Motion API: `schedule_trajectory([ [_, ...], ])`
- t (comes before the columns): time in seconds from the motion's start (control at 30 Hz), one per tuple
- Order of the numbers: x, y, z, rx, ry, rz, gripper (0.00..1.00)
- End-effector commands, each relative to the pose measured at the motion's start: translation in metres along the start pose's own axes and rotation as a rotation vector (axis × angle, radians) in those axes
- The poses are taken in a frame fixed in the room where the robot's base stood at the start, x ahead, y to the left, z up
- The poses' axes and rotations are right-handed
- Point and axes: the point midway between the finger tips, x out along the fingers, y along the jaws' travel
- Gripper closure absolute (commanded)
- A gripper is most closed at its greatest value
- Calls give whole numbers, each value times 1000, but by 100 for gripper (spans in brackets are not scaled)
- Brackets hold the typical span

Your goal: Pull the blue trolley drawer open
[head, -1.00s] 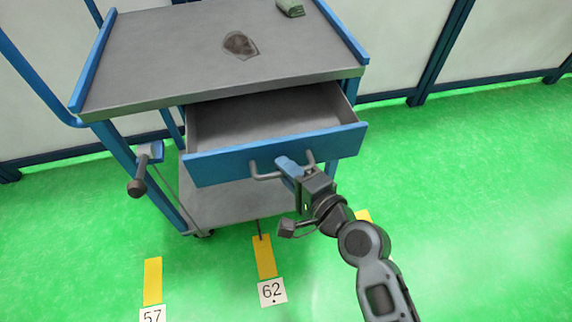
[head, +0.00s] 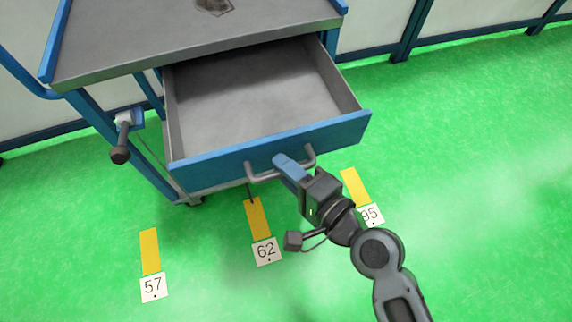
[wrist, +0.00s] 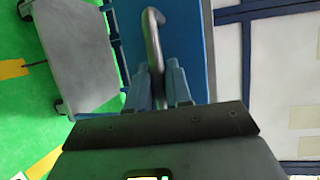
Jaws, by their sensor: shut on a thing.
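The blue trolley drawer (head: 220,165) is pulled well out from under the grey trolley top (head: 190,45). Its grey inside (head: 250,95) looks empty. A grey bar handle (head: 262,177) sits on its blue front. My gripper (head: 282,164) is at the handle's middle, with its blue fingers shut on the bar. In the wrist view the handle (wrist: 152,40) runs between the two fingertips of my gripper (wrist: 158,85), and the blue drawer front (wrist: 192,40) is right behind it.
A grey lower shelf (wrist: 75,50) shows in the wrist view. A dark-knobbed lever (head: 121,150) sticks out at the trolley's left. Yellow floor marks (head: 150,252) with numbered cards lie on the green floor. White wall panels (head: 370,25) stand behind.

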Motion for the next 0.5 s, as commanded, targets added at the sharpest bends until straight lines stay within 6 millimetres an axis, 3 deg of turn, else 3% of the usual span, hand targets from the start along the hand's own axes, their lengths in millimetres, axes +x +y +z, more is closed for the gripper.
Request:
schedule_trajectory([
  [0.23,0,1,-1,0,1,1,60],
  [0.5,-1,0,0,0,1,0,60],
])
